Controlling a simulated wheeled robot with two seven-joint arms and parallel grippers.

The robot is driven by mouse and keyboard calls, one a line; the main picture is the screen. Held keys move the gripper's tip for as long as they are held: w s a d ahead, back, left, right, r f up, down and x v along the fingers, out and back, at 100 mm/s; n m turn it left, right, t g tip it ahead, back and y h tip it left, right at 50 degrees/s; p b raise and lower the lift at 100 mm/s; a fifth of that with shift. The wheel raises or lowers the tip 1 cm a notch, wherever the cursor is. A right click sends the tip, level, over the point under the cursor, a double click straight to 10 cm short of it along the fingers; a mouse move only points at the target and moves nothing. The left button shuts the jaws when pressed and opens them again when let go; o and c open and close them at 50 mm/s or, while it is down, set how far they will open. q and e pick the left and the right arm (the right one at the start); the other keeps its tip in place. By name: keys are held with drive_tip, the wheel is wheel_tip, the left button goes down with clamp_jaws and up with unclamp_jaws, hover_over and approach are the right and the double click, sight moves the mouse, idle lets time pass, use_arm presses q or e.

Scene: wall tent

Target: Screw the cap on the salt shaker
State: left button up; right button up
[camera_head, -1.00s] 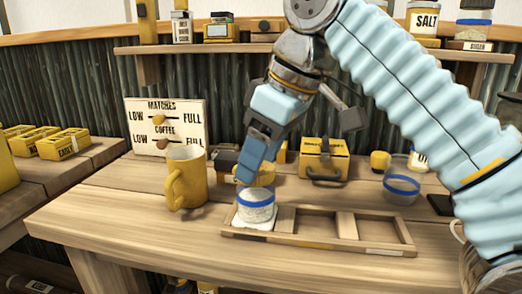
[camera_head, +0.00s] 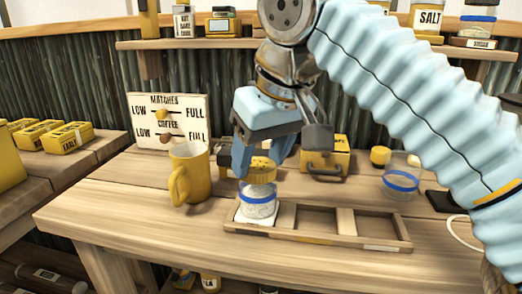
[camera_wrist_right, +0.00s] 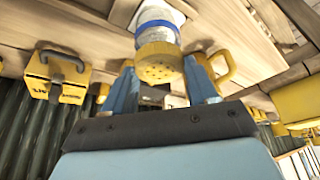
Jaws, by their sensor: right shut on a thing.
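The salt shaker (camera_head: 258,204) is a clear jar of white salt with a blue band. It stands upright on a white square in the left compartment of a wooden tray (camera_head: 318,238). A yellow cap with holes (camera_head: 259,171) sits at the top of the shaker. It also shows in the right wrist view (camera_wrist_right: 158,64), between the blue fingers, with the shaker (camera_wrist_right: 158,22) beyond it. My right gripper (camera_head: 260,174) comes from above and is shut on the cap. Whether the threads are engaged cannot be seen. My left gripper is not in view.
A yellow mug (camera_head: 188,172) stands close left of the tray. A yellow box (camera_head: 325,157), a clear jar with a blue band (camera_head: 401,180) and a small yellow item (camera_head: 380,156) stand behind. The tray's other compartments are empty. The table front is clear.

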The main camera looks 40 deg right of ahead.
drive_tip(key=shift+r+m+p, duration=0.15)
drive_tip(key=shift+m+p, duration=0.2)
drive_tip(key=shift+m, duration=0.15)
drive_tip(key=m+h, duration=0.1)
drive_tip(key=m, duration=0.1)
drive_tip(key=shift+a+m, duration=0.1)
drive_tip(key=shift+m, duration=0.2)
drive_tip(key=shift+h, duration=0.3)
drive_tip(key=m, duration=0.2)
drive_tip(key=m+g+h, duration=0.1)
drive_tip(key=m, duration=0.1)
drive_tip(key=shift+w+a+m, duration=0.1)
drive_tip(key=shift+a+m, duration=0.05)
drive_tip(key=shift+m, duration=0.15)
drive_tip(key=m, duration=0.1)
drive_tip(key=m+g+h, duration=0.1)
drive_tip(key=m, duration=0.1)
drive_tip(key=shift+w+f+g, duration=0.2)
drive_tip(key=shift+g, duration=0.1)
drive_tip(key=shift+m, duration=0.5)
